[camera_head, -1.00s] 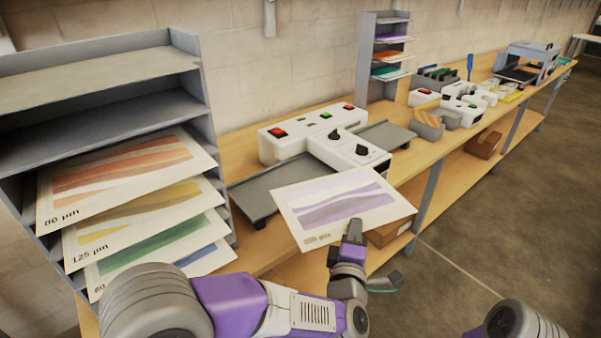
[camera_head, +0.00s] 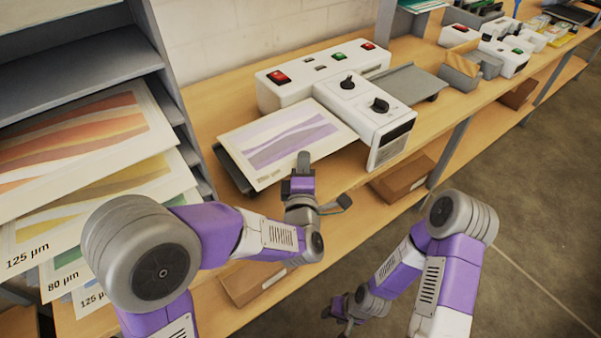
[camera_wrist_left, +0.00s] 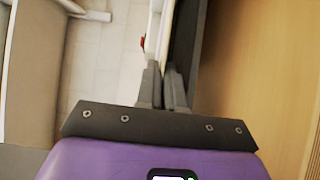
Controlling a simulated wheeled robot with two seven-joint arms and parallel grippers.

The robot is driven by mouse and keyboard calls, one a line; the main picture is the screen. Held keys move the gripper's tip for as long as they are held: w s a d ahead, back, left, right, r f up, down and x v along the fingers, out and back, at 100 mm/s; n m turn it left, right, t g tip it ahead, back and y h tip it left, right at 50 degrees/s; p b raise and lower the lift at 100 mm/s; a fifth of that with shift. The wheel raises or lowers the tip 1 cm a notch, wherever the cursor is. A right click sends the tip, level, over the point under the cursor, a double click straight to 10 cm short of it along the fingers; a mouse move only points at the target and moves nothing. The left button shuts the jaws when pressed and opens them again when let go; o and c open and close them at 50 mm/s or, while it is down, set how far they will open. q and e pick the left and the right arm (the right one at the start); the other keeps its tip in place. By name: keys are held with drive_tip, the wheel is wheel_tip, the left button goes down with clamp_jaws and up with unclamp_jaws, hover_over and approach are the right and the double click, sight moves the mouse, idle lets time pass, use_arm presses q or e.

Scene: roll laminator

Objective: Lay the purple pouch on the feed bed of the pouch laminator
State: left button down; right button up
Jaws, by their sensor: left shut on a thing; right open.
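The purple pouch (camera_head: 292,138), a white sheet with purple and grey waves, lies over the grey feed bed (camera_head: 232,170) on the left of the white pouch laminator (camera_head: 345,95). It covers most of the bed, whose left edge shows. Its right end is close to the laminator body; I cannot tell whether it rests flat on the bed. My left gripper (camera_head: 303,162) is shut on the pouch's near edge. In the left wrist view its fingers (camera_wrist_left: 163,88) are together, with the pouch seen hardly at all. My right gripper (camera_head: 346,306) is open and empty, low in front of the bench.
A grey rack (camera_head: 85,45) with several coloured pouches sticking out stands at the left. The laminator's outfeed tray (camera_head: 405,82) is on its right. Further machines (camera_head: 500,52) stand along the bench. A brown box (camera_head: 405,180) lies on the lower shelf.

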use_arm(q)
wheel_tip(320, 180, down, 4)
drive_tip(key=shift+r+b, duration=0.1)
drive_tip(key=shift+b, duration=0.5)
drive_tip(key=c, duration=1.7)
unclamp_jaws()
drive_tip(key=shift+f, duration=0.2)
drive_tip(key=o, duration=0.4)
drive_tip(key=shift+r, duration=0.1)
drive_tip(key=shift+o, duration=0.2)
drive_tip(key=shift+r, duration=0.1)
